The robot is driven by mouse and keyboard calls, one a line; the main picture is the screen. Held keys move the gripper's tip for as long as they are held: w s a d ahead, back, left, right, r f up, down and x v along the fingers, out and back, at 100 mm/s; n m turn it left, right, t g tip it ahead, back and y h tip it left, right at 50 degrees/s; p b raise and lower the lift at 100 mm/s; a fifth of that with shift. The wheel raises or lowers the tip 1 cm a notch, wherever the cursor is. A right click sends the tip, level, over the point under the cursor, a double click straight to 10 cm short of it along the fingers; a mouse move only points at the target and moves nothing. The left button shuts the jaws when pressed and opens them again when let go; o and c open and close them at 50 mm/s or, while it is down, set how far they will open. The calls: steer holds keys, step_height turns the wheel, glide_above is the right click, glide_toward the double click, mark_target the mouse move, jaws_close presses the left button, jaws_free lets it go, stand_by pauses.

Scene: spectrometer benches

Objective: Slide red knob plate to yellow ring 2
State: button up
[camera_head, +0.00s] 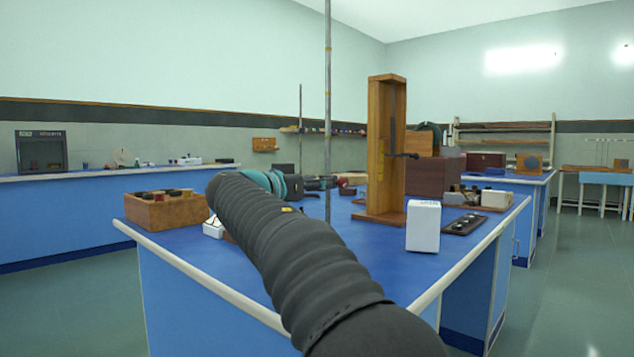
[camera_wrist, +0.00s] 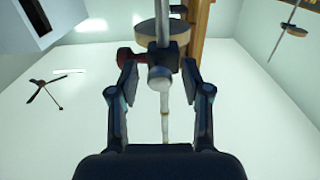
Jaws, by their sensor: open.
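A vertical metal rod (camera_wrist: 164,100) passes between my fingers in the wrist view. It carries a dark clamp with a red knob (camera_wrist: 127,57) on its left and a round grey end (camera_wrist: 160,77) facing me. A tan disc (camera_wrist: 162,37) sits on the rod just beyond the clamp. A yellowish ring (camera_wrist: 164,113) shows on the rod below the clamp in the picture. My gripper (camera_wrist: 159,76) is open, one finger on each side of the clamp; contact is unclear. The rod (camera_head: 327,120) stands on the bench in the head view, where my arm hides most of the gripper.
A tall wooden frame (camera_head: 375,150) stands right of the rod on the blue bench (camera_head: 380,262). A white box (camera_head: 423,226) and a wooden box (camera_head: 165,211) stand near the bench edges. Another rod with a disc (camera_wrist: 292,29) shows at upper right in the wrist view.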

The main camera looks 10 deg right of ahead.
mark_target(328, 137)
jaws_close()
step_height(328, 137, up, 10)
steer(key=p, duration=0.5)
jaws_free()
steer(key=shift+w, duration=0.1)
